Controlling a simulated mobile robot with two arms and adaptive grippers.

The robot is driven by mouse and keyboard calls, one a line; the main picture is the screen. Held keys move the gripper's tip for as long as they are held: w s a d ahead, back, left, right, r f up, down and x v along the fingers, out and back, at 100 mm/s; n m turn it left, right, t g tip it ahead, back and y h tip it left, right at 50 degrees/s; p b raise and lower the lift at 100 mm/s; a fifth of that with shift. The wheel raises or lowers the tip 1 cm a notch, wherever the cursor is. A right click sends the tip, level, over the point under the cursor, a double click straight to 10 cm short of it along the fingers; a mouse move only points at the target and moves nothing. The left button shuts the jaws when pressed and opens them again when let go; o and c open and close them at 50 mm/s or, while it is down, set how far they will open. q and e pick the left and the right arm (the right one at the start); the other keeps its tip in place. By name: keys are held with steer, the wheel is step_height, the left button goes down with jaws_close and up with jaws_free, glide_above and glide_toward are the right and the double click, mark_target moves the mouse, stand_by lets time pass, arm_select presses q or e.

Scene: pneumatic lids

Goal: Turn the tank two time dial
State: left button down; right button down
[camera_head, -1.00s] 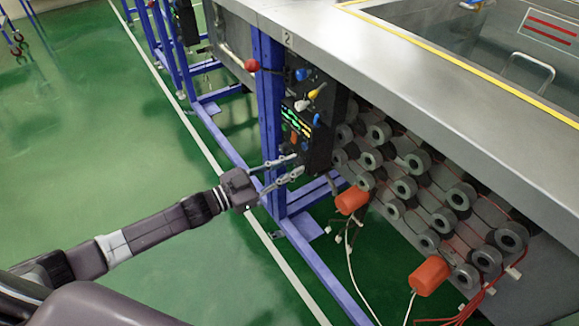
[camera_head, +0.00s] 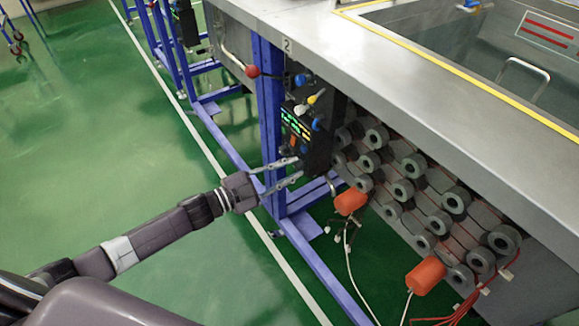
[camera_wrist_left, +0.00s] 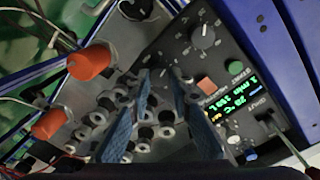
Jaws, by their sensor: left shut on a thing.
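The tank two control box (camera_head: 301,138) is a black panel under the tank rim, beside a blue post marked 2. In the left wrist view its panel (camera_wrist_left: 217,68) shows a lit green display (camera_wrist_left: 236,106), a red button (camera_wrist_left: 205,84) and a round dial (camera_wrist_left: 203,37) with a light pointer. My left gripper (camera_head: 298,168) reaches the lower part of the box. In the left wrist view its fingertips (camera_wrist_left: 161,72) close around a dark dial at the panel's lower end. The fingers hide most of that dial, and its label cannot be read. My right gripper is not in view.
The steel tank (camera_head: 400,62) overhangs the box. Blue frame posts (camera_head: 268,110) stand close to it. Grey cylinders (camera_head: 402,190), orange caps (camera_head: 350,201) and loose cables lie right of the gripper. Red, yellow and blue valve handles sit above the box. Green floor is free at left.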

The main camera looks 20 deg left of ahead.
arm_select(q)
steer(key=shift+m, duration=2.2)
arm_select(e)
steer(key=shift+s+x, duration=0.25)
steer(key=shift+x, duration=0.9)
arm_select(q)
steer(key=c, duration=1.7)
jaws_free()
steer(key=shift+c, duration=0.2)
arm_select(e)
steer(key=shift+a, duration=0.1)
arm_select(q)
steer(key=shift+s, duration=0.1)
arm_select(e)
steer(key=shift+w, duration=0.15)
arm_select(q)
steer(key=shift+s+a, duration=0.15)
steer(key=v, duration=1.1)
steer(key=shift+s, duration=0.25)
